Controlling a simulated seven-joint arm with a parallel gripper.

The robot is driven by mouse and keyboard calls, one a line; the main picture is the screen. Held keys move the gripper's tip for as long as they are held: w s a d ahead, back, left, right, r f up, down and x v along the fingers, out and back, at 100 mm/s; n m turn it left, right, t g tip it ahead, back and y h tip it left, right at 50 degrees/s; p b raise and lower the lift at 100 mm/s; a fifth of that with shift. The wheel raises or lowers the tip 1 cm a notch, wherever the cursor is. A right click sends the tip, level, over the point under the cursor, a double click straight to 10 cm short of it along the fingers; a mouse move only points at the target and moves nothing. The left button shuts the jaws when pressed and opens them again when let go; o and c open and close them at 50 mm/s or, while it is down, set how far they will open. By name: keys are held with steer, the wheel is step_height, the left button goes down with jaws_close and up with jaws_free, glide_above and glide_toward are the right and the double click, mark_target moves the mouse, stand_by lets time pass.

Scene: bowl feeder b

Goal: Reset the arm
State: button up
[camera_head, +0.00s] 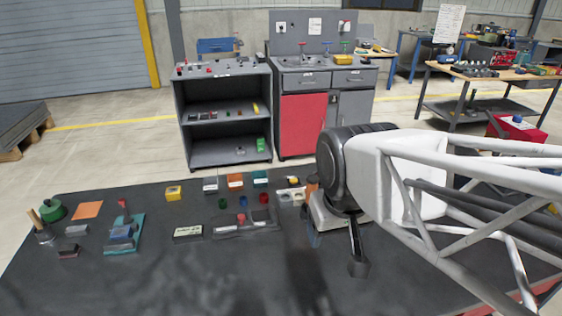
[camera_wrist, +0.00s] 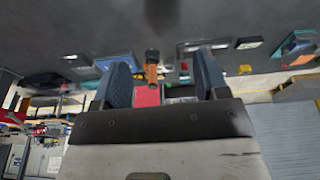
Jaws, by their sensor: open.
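My gripper (camera_head: 314,236) is at the end of the white arm over the dark table, right of the table's middle. It is partly hidden behind my own wrist in the head view. In the wrist view my gripper (camera_wrist: 160,78) shows two blue fingers spread apart, with nothing held between them. An orange piece with a dark end (camera_wrist: 152,70) shows in the gap, beyond the fingers; I cannot tell its distance. The wrist view is upside down, with the table at the top.
The table (camera_head: 150,270) carries a green round part (camera_head: 53,210), an orange sheet (camera_head: 88,210), a teal fixture (camera_head: 122,236), a yellow block (camera_head: 173,192) and several small parts. Its front left is clear. A grey shelf (camera_head: 222,110) and a red-doored cabinet (camera_head: 303,124) stand behind.

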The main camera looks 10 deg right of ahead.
steer(key=shift+s+d+f, duration=0.15)
steer(key=shift+s+f, duration=0.05)
steer(key=shift+s, duration=0.2)
steer(key=shift+s+d+f, duration=0.15)
steer(key=shift+s, duration=0.2)
stand_by(1.0)
steer(key=shift+o, duration=0.5)
